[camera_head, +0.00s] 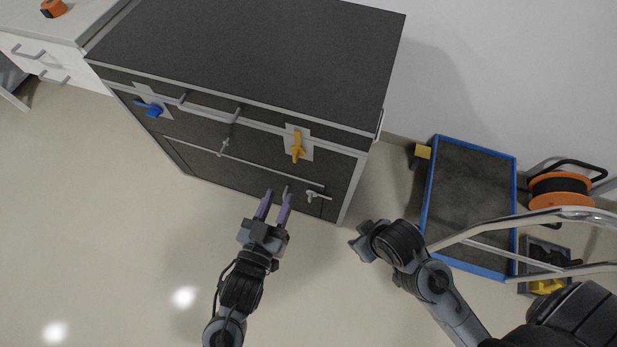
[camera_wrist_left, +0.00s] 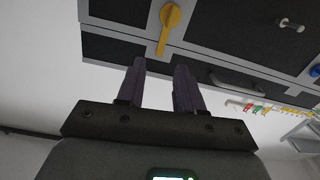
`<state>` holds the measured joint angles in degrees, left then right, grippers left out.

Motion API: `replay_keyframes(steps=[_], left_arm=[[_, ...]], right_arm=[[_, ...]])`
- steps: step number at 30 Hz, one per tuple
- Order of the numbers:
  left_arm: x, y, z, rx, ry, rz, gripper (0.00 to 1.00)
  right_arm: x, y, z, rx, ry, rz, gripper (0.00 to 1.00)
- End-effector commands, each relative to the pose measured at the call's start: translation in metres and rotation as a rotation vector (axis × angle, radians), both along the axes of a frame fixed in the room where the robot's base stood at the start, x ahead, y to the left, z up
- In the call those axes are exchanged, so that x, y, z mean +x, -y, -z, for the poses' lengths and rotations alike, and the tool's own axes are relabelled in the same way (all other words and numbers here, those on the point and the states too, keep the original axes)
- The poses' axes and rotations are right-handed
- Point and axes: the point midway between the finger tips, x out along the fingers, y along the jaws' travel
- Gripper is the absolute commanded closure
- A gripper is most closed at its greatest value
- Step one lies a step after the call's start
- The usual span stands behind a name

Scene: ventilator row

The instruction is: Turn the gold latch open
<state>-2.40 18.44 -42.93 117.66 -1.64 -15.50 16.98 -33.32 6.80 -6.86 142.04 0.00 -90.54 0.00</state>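The gold latch (camera_head: 298,148) is on a pale plate on the dark cabinet's front, right of the middle. Its lever lies roughly up and down in the head view. In the left wrist view the gold latch (camera_wrist_left: 168,24) shows a round hub and a lever pointing toward my fingers. My left gripper (camera_head: 276,200) is open and empty, with purple fingers apart, in front of the cabinet and short of the latch. Its fingertips (camera_wrist_left: 160,66) look clear of the latch. My right gripper (camera_head: 360,242) is right of the left one, away from the cabinet; its fingers are unclear.
The cabinet (camera_head: 250,45) also bears a blue latch (camera_head: 151,108), a bar handle (camera_head: 210,108) and a small grey handle (camera_head: 318,196). A blue-edged cart (camera_head: 433,190) and an orange reel (camera_head: 560,188) stand at right. The floor at left is free.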

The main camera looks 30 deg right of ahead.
Motion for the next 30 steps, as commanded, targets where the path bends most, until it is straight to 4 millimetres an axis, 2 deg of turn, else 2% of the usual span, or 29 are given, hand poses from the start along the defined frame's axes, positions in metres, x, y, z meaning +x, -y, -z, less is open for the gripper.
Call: replay_keyframes(steps=[1,7,17,30], left_arm=[[0.003,0.002,0.025,0.009,0.019,0.009,0.64],[0.012,0.005,0.042,0.024,0.070,0.025,0.64],[0.029,0.014,0.042,0.025,0.096,0.023,0.64],[0.074,0.063,0.042,0.025,0.096,0.023,0.64]], right_arm=[[0.000,0.000,0.029,0.000,0.000,0.000,0.57],[0.000,0.000,0.062,0.000,0.001,0.000,0.57],[0.002,-0.001,0.073,0.003,0.007,0.000,0.57],[0.001,0.001,0.090,-0.002,0.004,-0.002,0.57]])
